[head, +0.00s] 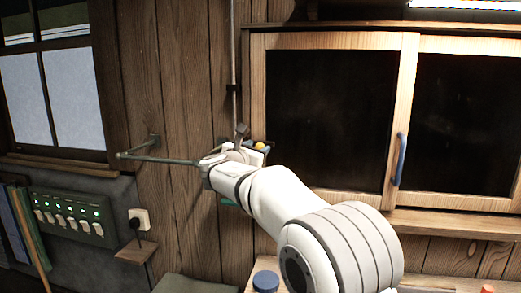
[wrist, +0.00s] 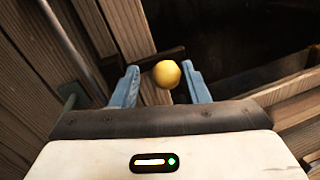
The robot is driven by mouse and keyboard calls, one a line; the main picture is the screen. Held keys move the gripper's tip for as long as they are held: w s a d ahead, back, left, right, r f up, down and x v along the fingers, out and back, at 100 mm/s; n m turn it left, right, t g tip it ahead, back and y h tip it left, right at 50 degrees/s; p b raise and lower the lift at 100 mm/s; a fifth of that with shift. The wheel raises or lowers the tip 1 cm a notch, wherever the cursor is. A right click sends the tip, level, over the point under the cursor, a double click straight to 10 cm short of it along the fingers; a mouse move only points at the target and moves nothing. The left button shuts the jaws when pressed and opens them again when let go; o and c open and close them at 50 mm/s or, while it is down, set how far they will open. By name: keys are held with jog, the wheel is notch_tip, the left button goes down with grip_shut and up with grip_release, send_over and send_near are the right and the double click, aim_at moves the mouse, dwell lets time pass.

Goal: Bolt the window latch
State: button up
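A round yellow knob (wrist: 167,74) shows between the blue fingers of my gripper (wrist: 160,67) in the wrist view. The fingers are apart. A gap shows on the knob's left, and it looks close to the right finger; I cannot tell whether they touch. A dark bar (wrist: 150,62) runs behind the knob. In the head view the knob (head: 260,146) is small, at the left edge of the window (head: 330,110). My arm and wrist hide most of the gripper and what lies around the knob there.
A thin vertical rod (head: 233,60) and a jointed wall bracket (head: 160,155) are close to my wrist on the left. A blue handle (head: 400,158) is on the window's middle frame. A switch panel (head: 75,215) and a socket (head: 139,218) are lower left.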

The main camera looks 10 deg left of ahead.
jog(key=shift+o, duration=1.2)
jog(key=shift+s, duration=0.1)
jog(key=shift+d, duration=0.1)
jog(key=b+v, duration=0.2)
jog(key=v, duration=0.5)
jog(key=shift+s, duration=0.4)
